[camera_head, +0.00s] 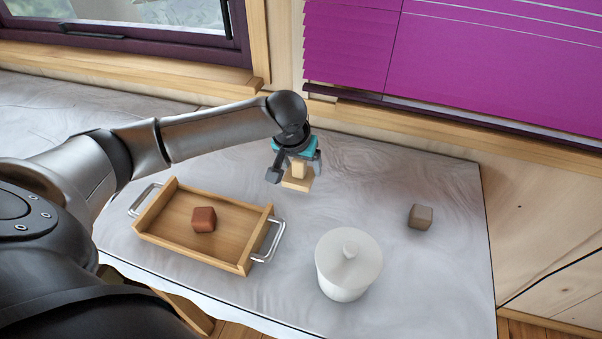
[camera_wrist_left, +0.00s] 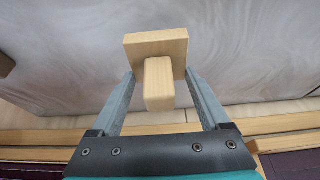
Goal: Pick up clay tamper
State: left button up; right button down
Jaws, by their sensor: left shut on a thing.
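The clay tamper (camera_head: 296,183) is a pale wooden piece with a flat square base and a block handle. It is at the far middle of the worktop in the head view. In the left wrist view the tamper (camera_wrist_left: 158,48) lies between the two grey fingers, its handle pointing toward the camera. My left gripper (camera_head: 295,170) reaches down from above and is shut on the tamper. I cannot tell whether the base touches the worktop. My right gripper is in neither view.
A wooden tray (camera_head: 160,222) with metal handles holds a reddish-brown block (camera_head: 204,220), left of centre. A white lidded jar (camera_head: 348,265) stands near the front edge. A grey-brown block (camera_head: 420,217) lies at right. The worktop (camera_head: 400,175) between is clear. A wall with a purple blind (camera_head: 480,60) rises behind.

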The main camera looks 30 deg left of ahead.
pick_arm(q)
notch_tip(320, 180, up, 15)
jog(key=p, duration=0.2)
jog(key=shift+r, duration=0.2)
